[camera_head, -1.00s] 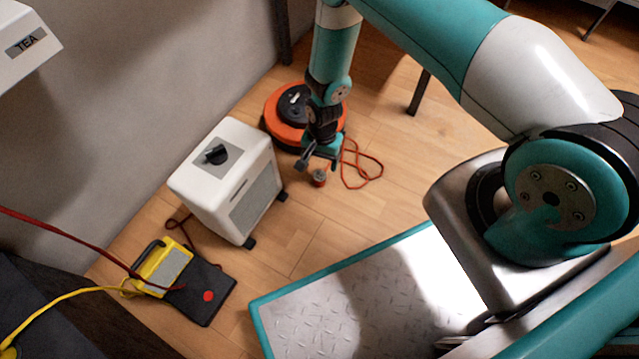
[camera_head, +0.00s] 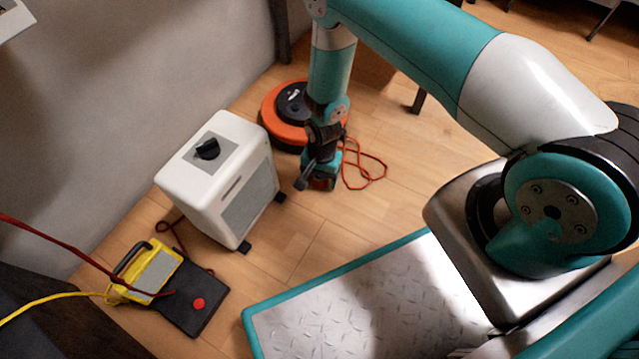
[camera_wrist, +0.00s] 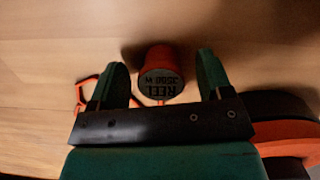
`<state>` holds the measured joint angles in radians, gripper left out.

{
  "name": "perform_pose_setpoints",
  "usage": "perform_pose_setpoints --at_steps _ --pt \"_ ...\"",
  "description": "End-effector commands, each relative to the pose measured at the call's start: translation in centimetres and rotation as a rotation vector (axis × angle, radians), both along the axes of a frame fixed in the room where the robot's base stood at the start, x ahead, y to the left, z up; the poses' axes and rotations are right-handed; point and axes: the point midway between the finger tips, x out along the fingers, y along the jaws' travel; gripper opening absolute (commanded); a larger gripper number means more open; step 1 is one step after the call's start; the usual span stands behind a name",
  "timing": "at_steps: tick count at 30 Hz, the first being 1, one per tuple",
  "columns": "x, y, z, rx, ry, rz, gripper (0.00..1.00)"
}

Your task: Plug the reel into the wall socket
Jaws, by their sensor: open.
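The orange and black cable reel (camera_head: 284,104) lies on the wooden floor by the wall, partly behind my arm. Its red cord (camera_head: 368,172) is looped on the floor to the right. The reel's plug (camera_wrist: 161,75), orange with a dark face reading "REEL" and a wattage, is in the wrist view between and just beyond my fingers. My gripper (camera_wrist: 161,80) is open around the plug's line, with a finger on each side and a gap to both. In the head view my gripper (camera_head: 318,180) is low over the floor and mostly hides the plug. No wall socket is clearly visible.
A white heater (camera_head: 220,180) with a black knob stands left of my gripper. A yellow device (camera_head: 150,272) on a black board with a red button (camera_head: 198,304) is at lower left. A dark leg (camera_head: 420,92) stands behind. Floor right of the cord is clear.

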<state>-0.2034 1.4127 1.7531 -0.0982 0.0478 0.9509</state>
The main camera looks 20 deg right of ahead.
Motion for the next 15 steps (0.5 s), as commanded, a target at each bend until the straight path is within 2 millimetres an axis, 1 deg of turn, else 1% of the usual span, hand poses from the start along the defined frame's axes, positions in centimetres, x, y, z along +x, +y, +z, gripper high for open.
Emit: perform_pose_setpoints --at_steps 1,11,12,14,15 --pt "0.02 0.05 -0.58 0.000 -0.001 0.000 0.73" --pt "0.04 0.06 -0.32 0.000 -0.001 0.000 0.73" --pt "0.03 0.05 -0.32 0.000 -0.001 0.000 0.63" --pt "0.03 0.05 -0.32 0.000 -0.001 0.000 0.50" --pt "0.03 0.05 -0.32 0.000 -0.001 0.000 0.40"
